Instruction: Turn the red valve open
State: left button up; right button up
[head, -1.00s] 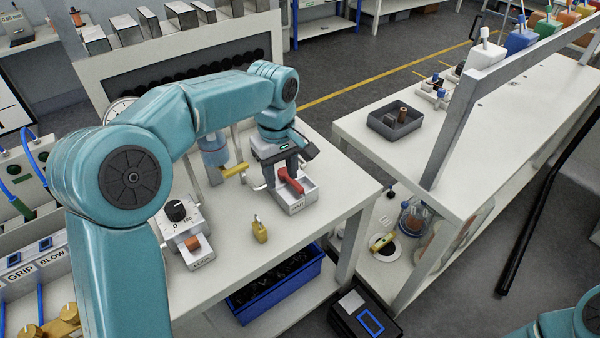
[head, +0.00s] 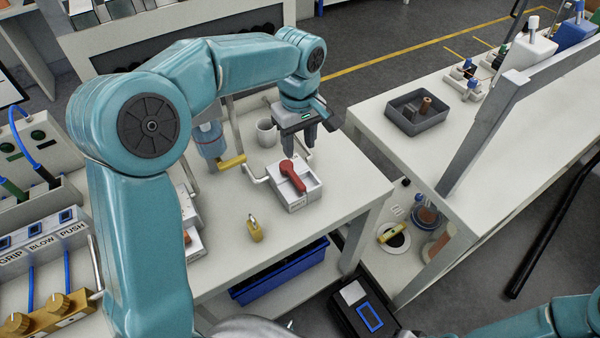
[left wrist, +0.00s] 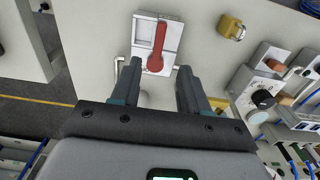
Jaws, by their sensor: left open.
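The red valve (head: 292,176) is a lever handle on a white box (head: 312,186) on the bench near its front right corner. In the left wrist view the red valve (left wrist: 157,46) lies lengthwise on its box, just beyond my fingers. My left gripper (head: 310,146) is above and behind the box in the head view, pointing down, apart from the lever. In the left wrist view my left gripper (left wrist: 157,72) has its two fingers spread with nothing between them. My right gripper is not in view; only a part of my right arm shows at the lower right.
A yellow padlock (head: 255,230) stands left of the box. A second bench with a grey tray (head: 418,114) stands to the right. A blue bin (head: 280,275) sits below the bench.

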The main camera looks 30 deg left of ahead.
pick_arm(q)
notch_tip(320, 180, down, 2)
send_over(298, 181)
jog(key=f, duration=0.4)
jog(key=f+p, duration=0.1)
jog(key=f, duration=0.1)
jog(key=shift+w+f, duration=0.25)
jog(key=shift+f, duration=0.15)
jog(key=f, duration=0.1)
jog(key=s+f, duration=0.1)
jog(key=f, duration=0.1)
jog(key=shift+a, duration=0.1)
jog(key=shift+w+f, duration=0.2)
jog(key=shift+f, duration=0.2)
jog(key=shift+w+f, duration=0.25)
jog(key=shift+w, duration=0.05)
jog(key=shift+s+r, duration=0.1)
jog(key=shift+s, duration=0.05)
jog(key=shift+s+r, duration=0.1)
jog(key=shift+s, duration=0.1)
jog(key=shift+c, duration=1.2)
jog(key=c, duration=0.5)
jog(key=shift+w, duration=0.15)
grip_shut()
